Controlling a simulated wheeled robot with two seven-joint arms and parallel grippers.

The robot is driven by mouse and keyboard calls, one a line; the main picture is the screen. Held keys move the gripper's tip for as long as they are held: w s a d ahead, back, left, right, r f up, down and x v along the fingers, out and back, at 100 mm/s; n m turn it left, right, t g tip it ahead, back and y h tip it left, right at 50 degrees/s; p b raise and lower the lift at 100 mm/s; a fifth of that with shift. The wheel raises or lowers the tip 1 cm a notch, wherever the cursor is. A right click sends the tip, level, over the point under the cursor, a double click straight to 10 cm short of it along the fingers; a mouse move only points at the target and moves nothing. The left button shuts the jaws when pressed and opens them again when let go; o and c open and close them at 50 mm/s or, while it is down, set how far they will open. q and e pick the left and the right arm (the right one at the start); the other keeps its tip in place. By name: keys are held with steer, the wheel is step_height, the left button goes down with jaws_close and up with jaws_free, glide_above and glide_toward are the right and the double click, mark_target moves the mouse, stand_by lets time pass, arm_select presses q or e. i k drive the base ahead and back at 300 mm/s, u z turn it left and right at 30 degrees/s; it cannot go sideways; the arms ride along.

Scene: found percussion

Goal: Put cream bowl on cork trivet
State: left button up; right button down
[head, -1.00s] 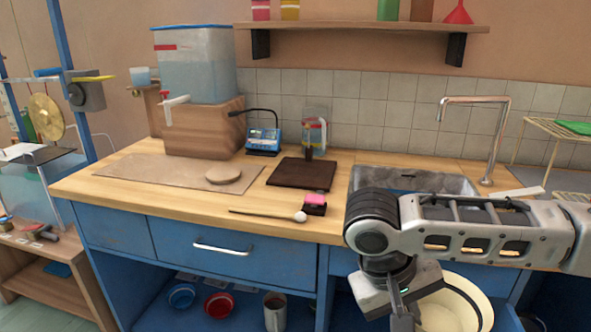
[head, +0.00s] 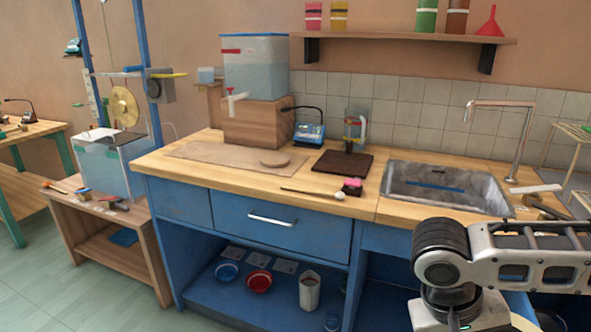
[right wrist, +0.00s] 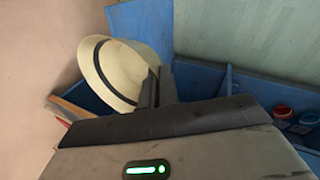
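The cream bowl (right wrist: 115,72) has a dark band and hangs tilted at the fingers of my right gripper (right wrist: 162,88) in the right wrist view. The fingers are shut on its rim. My left gripper is in neither view.
On the wooden counter (head: 240,182) stand a dark board (head: 342,162), a mallet (head: 315,193), a pink block (head: 352,183) and a water tank on a wooden block (head: 253,122). The sink (head: 445,187) is at right. Open floor (head: 85,285) lies at left.

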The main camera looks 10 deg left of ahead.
mark_target(275, 159)
steer(key=u, duration=0.45)
steer(key=i, duration=1)
steer(key=u, duration=0.25)
